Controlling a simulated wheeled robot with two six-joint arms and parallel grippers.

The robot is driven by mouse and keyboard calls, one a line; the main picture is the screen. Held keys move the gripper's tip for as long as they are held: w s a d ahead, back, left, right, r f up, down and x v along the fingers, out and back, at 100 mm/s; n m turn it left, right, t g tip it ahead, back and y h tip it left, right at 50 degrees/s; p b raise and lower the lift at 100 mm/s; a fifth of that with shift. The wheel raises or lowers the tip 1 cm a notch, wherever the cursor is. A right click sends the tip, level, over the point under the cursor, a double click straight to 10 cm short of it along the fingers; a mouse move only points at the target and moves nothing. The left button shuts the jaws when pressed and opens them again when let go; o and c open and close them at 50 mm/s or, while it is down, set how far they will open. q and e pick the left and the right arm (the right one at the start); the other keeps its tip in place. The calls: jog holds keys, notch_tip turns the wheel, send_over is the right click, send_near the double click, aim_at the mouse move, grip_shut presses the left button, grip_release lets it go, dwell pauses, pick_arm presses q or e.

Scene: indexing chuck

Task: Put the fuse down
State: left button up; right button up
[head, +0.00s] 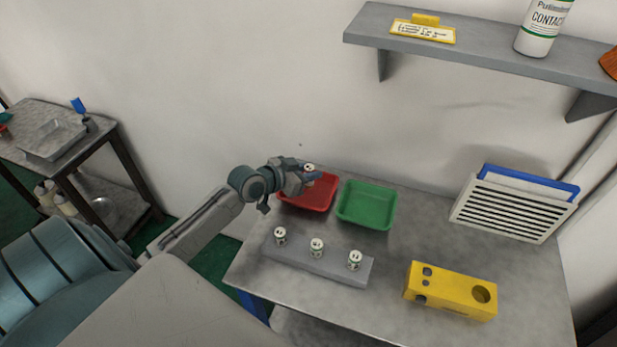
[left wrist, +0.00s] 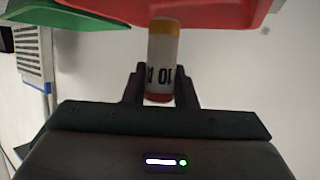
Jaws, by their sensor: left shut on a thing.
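My left gripper (head: 309,176) is at the red tray (head: 322,197), over its back left part in the head view. It is shut on a fuse (left wrist: 161,62), a white cylinder with black "10" lettering, an orange-yellow band at one end and a red one at the other. The fuse's end shows small in the head view (head: 309,167). In the left wrist view the red tray (left wrist: 215,10) is close beyond the fuse; I cannot tell whether they touch. My right gripper is not in view.
A green tray (head: 366,205) stands right of the red one. A grey block (head: 318,267) holds three similar fuses upright in front. A yellow block with holes (head: 450,290) sits at the right. A louvred panel (head: 513,209) stands behind it. A shelf (head: 480,52) hangs above.

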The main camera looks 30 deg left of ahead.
pick_arm(q)
jog(key=shift+w+a+f, duration=0.2)
jog(key=shift+w+f, duration=0.05)
jog(key=shift+f, duration=0.05)
notch_tip(320, 180, down, 2)
jog(key=shift+f+p, duration=0.25)
jog(key=shift+p, duration=0.15)
jog(key=shift+f, duration=0.2)
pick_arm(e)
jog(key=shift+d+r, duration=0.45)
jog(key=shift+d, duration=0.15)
pick_arm(q)
jog(key=shift+f, duration=0.2)
jog(key=o, duration=1)
jog(key=shift+r, duration=0.1)
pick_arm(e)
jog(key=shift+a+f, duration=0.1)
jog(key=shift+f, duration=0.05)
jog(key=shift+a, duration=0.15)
